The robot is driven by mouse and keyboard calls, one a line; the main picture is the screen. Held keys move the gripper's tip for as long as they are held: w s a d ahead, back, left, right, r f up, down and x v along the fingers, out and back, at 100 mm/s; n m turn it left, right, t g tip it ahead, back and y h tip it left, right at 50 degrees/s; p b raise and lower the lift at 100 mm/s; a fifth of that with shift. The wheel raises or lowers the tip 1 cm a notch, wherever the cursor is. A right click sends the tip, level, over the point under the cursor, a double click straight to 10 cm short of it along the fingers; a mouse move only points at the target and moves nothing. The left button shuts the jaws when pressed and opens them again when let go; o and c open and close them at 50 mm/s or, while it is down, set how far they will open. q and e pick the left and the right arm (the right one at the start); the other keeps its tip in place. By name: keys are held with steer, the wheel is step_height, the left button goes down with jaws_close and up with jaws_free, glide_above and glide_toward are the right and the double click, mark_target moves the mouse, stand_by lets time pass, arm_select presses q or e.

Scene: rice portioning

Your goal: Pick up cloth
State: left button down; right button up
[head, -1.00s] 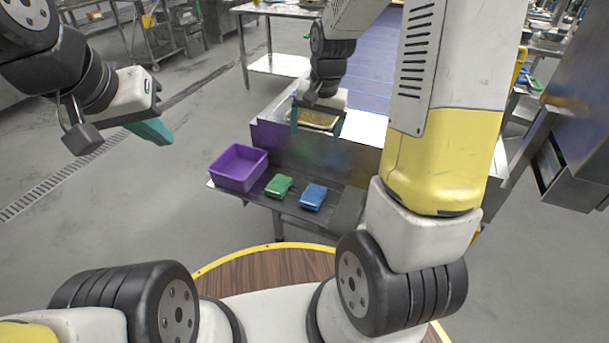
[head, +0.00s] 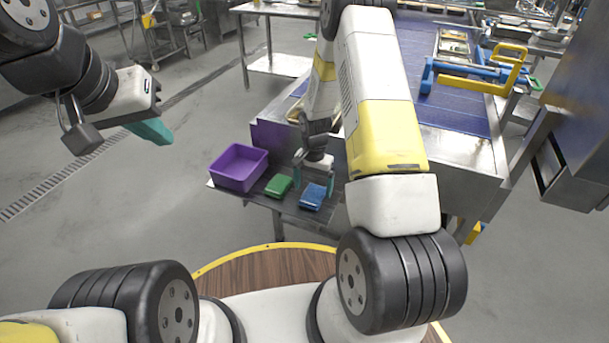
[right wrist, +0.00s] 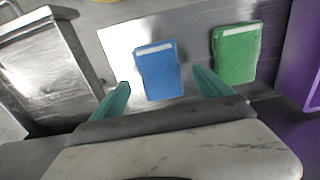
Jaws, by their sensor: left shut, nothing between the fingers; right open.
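A blue folded cloth (head: 313,197) lies on the low metal shelf, and a green folded cloth (head: 278,186) lies just left of it. My right gripper (head: 314,180) is open and empty above the blue cloth. In the right wrist view the blue cloth (right wrist: 159,72) shows between and beyond the two teal fingers of my right gripper (right wrist: 163,97). The green cloth (right wrist: 236,53) shows to the right of the fingers there. My left gripper (head: 152,131) is shut and empty, raised over the floor at the left.
A purple bin (head: 238,167) stands on the shelf (head: 262,198) left of the cloths. Behind is a metal counter with a blue conveyor belt (head: 455,110). A blue and yellow frame (head: 470,77) stands over the belt. Open floor lies to the left.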

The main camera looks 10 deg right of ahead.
steer(key=shift+f, duration=1.3)
steer(key=c, duration=1.6)
steer(key=shift+r, duration=0.1)
steer(key=shift+r, duration=0.55)
step_height(320, 180, up, 2)
steer(key=shift+w+r, duration=0.1)
steer(key=s+a, duration=0.1)
steer(key=s, duration=0.4)
steer(key=s+a+r, duration=0.1)
steer(key=s+a, duration=0.1)
steer(key=s, duration=0.3)
steer(key=s+a, duration=0.1)
steer(key=s, duration=0.4)
steer(key=shift+s+a+r, duration=0.2)
steer(key=shift+s+r, duration=0.05)
steer(key=shift+r, duration=0.05)
